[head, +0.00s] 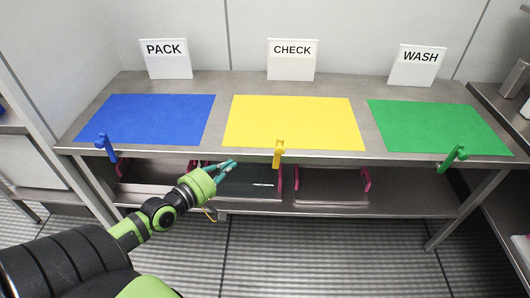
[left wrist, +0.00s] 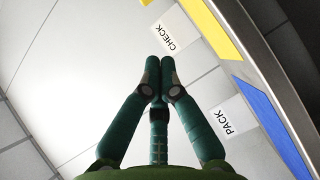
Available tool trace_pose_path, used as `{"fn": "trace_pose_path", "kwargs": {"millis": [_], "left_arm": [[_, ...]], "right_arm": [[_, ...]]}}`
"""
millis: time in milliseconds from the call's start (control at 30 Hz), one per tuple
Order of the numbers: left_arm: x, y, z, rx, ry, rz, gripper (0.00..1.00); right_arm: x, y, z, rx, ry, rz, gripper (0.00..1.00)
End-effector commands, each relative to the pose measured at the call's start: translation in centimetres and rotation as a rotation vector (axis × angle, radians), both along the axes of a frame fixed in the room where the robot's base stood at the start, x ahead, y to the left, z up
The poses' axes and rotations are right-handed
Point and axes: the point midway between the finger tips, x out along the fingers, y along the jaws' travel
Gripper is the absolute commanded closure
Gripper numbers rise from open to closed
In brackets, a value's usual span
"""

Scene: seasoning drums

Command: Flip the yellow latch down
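The yellow latch (head: 278,156) sits at the table's front edge, in front of the yellow mat (head: 294,122). Its knobbed top shows at the edge and its body reaches below it. My left gripper (head: 233,164) is to the left of the latch and a little lower, apart from it, in front of the table's underside. Its teal fingers are drawn together and empty; in the left wrist view the fingertips (left wrist: 160,63) meet. The yellow latch cannot be made out in the left wrist view. My right gripper is out of view.
A blue latch (head: 107,148) and a green latch (head: 452,158) sit on the same edge, by the blue mat (head: 148,118) and green mat (head: 438,125). PACK (head: 166,59), CHECK (head: 292,60) and WASH (head: 417,66) signs stand behind. Trays with pink handles (head: 367,180) lie on the lower shelf.

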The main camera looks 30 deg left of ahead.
Motion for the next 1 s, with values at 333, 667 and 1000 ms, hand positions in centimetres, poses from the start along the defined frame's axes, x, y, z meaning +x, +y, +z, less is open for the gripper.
{"fn": "trace_pose_path", "kwargs": {"millis": [333,667,1000], "left_arm": [[4.8,-0.3,-0.4,0.003,-0.005,0.001,1.0],[10.1,-1.0,-1.2,-0.001,-0.002,0.001,1.0],[12.0,-3.6,-2.2,0.001,0.0,0.0,1.0]], "right_arm": [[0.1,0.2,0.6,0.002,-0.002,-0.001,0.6],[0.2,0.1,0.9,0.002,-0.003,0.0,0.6],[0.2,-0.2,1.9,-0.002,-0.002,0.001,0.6]]}}
